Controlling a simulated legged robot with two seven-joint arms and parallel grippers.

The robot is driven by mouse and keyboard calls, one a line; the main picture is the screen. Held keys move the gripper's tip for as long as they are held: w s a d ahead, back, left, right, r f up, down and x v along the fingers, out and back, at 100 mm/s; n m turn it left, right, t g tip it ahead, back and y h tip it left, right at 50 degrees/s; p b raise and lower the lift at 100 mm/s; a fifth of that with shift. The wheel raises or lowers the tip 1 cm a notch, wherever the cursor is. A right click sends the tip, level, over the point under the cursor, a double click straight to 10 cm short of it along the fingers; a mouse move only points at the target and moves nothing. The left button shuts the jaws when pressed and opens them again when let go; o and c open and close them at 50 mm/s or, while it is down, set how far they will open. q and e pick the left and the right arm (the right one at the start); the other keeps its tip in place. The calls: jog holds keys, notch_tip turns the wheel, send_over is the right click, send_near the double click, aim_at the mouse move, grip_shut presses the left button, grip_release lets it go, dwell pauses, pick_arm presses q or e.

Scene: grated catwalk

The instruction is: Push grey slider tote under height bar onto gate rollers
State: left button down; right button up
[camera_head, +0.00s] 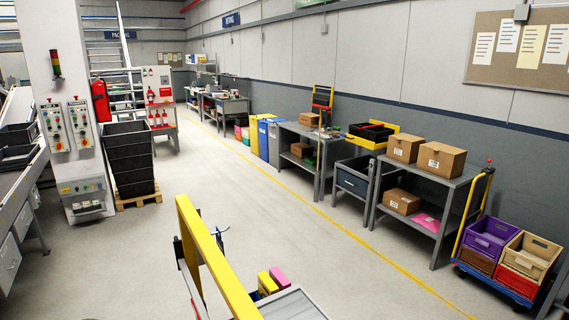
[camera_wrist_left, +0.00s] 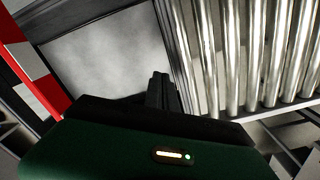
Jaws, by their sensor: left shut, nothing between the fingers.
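In the left wrist view my left gripper (camera_wrist_left: 160,78) is shut and empty, its dark fingers together. Its tips are at the lower right edge of a pale grey flat area with a dark grey rim (camera_wrist_left: 75,22); I cannot tell whether this is the grey tote. Shiny metal rollers (camera_wrist_left: 245,50) lie to the right of the fingers. A red and white striped bar (camera_wrist_left: 30,65) runs along the left. In the head view a yellow bar (camera_head: 215,258), possibly the height bar, slants across the bottom middle. Neither gripper shows in the head view.
Beside the yellow bar are a yellow box and a pink box (camera_head: 279,277) and a grey surface (camera_head: 292,304). Stacked black crates (camera_head: 128,160) stand at left. Benches (camera_head: 425,198) and a cart with coloured crates line the right wall. The middle floor is clear.

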pick_arm(q)
jog(key=shift+d+f+b, duration=0.6)
jog(key=shift+f+b, duration=1.05)
jog(key=shift+f, duration=1)
jog(key=s+a+p, duration=0.2)
jog(key=s+a, duration=0.5)
jog(key=a, duration=0.5)
jog(key=s+a+p, duration=0.2)
jog(key=s+a, duration=0.5)
jog(key=a, duration=0.4)
jog(key=shift+s+a+p, duration=0.2)
jog(key=shift+a+p, duration=0.15)
jog(key=shift+p, duration=0.05)
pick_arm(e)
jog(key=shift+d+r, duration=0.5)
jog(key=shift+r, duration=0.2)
